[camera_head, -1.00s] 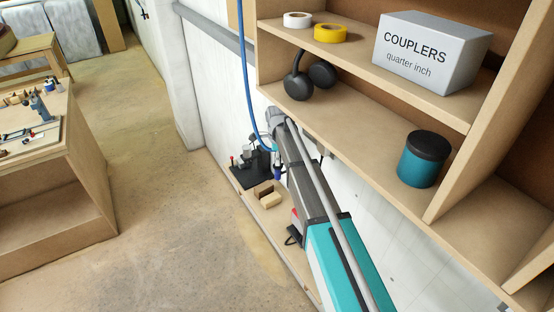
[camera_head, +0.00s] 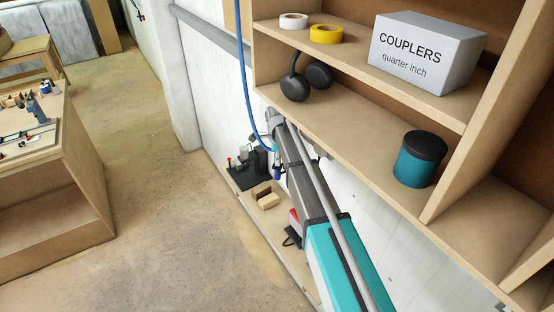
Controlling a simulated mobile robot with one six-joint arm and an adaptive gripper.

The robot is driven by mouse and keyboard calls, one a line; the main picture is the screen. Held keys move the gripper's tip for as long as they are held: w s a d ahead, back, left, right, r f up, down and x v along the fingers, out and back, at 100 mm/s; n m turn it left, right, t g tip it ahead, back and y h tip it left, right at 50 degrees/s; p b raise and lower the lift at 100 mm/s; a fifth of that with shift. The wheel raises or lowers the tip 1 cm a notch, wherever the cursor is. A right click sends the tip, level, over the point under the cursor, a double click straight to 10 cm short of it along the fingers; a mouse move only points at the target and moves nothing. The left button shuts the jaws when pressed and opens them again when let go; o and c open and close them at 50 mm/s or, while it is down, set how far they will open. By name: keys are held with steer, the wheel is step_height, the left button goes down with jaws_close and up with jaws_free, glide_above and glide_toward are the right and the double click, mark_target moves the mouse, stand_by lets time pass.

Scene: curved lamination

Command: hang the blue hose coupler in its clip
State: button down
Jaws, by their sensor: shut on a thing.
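The blue hose (camera_head: 244,85) hangs down along the white wall and curves in at its lower end toward my gripper (camera_head: 277,149). The small blue coupler (camera_head: 277,171) shows just below the gripper, roughly upright. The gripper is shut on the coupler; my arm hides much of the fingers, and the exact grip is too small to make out. I cannot pick out the clip in this view.
A wooden shelf (camera_head: 345,140) above and right of my arm holds black ear defenders (camera_head: 303,80), a teal jar (camera_head: 420,160), tape rolls and a grey COUPLERS box (camera_head: 425,55). Below are a black device (camera_head: 250,172) and a small wooden block (camera_head: 265,197). Floor at left is open.

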steer(key=shift+w+d, duration=0.8)
steer(key=shift+d, duration=0.35)
stand_by(1.2)
steer(key=shift+f, duration=0.1)
stand_by(0.7)
steer(key=shift+f+b, duration=0.4)
steer(key=shift+b, duration=0.1)
steer(key=shift+f, duration=0.15)
steer(key=shift+c, duration=1.8)
jaws_free()
